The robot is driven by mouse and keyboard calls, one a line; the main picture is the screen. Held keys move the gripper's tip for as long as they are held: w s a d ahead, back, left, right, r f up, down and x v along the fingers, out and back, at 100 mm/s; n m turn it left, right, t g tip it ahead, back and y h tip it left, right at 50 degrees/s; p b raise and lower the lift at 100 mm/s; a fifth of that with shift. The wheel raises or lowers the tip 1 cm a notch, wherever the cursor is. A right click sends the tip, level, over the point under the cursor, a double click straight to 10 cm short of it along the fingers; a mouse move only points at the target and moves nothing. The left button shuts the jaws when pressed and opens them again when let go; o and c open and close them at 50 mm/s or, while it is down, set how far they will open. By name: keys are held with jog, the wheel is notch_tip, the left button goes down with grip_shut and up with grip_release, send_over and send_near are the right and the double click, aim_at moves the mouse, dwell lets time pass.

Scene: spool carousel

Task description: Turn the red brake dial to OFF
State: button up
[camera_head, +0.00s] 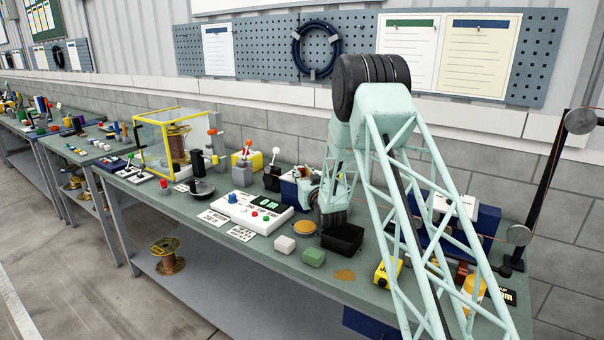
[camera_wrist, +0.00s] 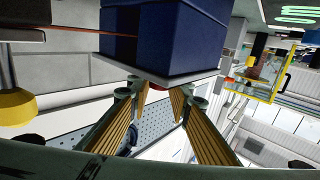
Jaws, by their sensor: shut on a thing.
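My gripper (camera_wrist: 160,92) shows in the wrist view, its two ribbed fingers reaching up to the pale plate (camera_wrist: 160,77) on the edge of a dark blue box (camera_wrist: 165,40). A thin sliver of the red brake dial (camera_wrist: 156,88) shows between the fingertips, and the fingers are shut on it. The dial's pointer and its OFF mark are hidden. In the head view my arm's pale lattice link covers the dial, and the gripper's fingertips cannot be made out beside the blue machine (camera_head: 288,190).
A white control panel (camera_head: 252,213) with a blue knob and buttons lies left of my arm. A yellow-framed case (camera_head: 145,145) stands farther left.

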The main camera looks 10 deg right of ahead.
jog(key=shift+w+d+r+n+g+y+b, duration=0.15)
jog(key=shift+n+y+b, duration=0.4)
jog(key=shift+y, duration=0.3)
jog(key=shift+d+r+n+g+y+b, duration=0.15)
jog(key=shift+n+y+b, duration=0.3)
jog(key=shift+n+y, duration=0.3)
jog(key=shift+f+n+g+y, duration=0.15)
jog(key=shift+n+g+y, duration=0.55)
jog(key=shift+y, duration=0.8)
jog(key=o, duration=0.9)
jog(key=shift+f, duration=0.1)
jog(key=shift+s, duration=0.2)
jog(key=shift+v, duration=5.85)
jog(key=shift+f, duration=0.1)
jog(key=shift+c, duration=0.3)
